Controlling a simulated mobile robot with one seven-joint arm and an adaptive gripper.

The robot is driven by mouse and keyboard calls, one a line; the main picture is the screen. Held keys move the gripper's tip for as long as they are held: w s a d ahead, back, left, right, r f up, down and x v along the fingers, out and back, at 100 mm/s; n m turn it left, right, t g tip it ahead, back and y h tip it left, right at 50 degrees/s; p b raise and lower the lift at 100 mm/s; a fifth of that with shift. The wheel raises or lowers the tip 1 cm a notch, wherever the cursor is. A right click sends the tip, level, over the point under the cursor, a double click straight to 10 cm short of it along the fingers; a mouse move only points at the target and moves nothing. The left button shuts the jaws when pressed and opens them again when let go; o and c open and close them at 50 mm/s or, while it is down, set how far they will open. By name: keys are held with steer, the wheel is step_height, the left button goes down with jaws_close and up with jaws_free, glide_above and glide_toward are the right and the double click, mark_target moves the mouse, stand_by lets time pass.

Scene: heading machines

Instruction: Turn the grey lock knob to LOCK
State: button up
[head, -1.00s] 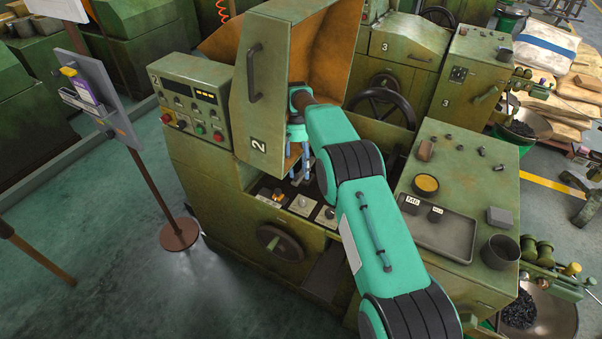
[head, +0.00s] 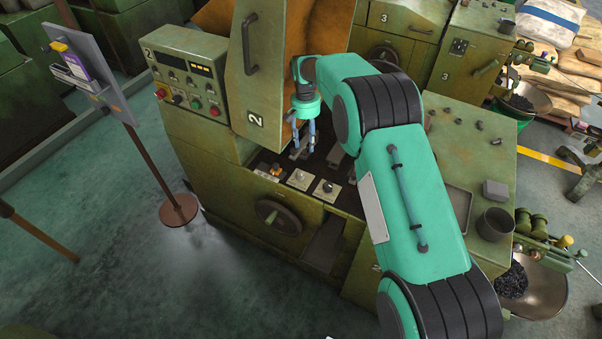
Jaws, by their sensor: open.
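The front ledge of the machine marked 2 carries a row of small controls on pale plates. The grey lock knob (head: 301,176) looks to be the middle one, on a light plate; its label is too small to read, so its setting cannot be told. My gripper (head: 304,146) points down with its blue fingers apart and empty. In the picture it is just above and behind the knob, apart from it. My arm reaches in from the right and hides part of the machine's interior.
An orange-yellow control (head: 277,169) is left of the grey knob and a black knob (head: 328,187) right of it. The raised green guard (head: 255,95) stands close to the left of my gripper. A handwheel (head: 280,219) is on the front below.

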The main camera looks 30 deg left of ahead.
steer(key=d, duration=0.1)
steer(key=n+t+y+p, duration=0.1)
steer(key=t+y+p, duration=0.1)
steer(key=t+y, duration=0.25)
glide_toward(301, 173)
steer(key=shift+s+r, duration=0.95)
steer(key=shift+r, duration=1.2)
steer(key=shift+d+t+h, duration=0.15)
steer(key=shift+t+h, duration=0.1)
steer(key=shift+h, duration=0.1)
steer(key=shift+f, duration=0.1)
steer(key=b+x, duration=0.2)
steer(key=x, duration=1.1)
steer(key=shift+f, duration=0.35)
steer(key=c, duration=0.8)
steer(key=shift+w+r, duration=0.1)
steer(key=shift+r, duration=0.05)
steer(key=shift+c, duration=1.4)
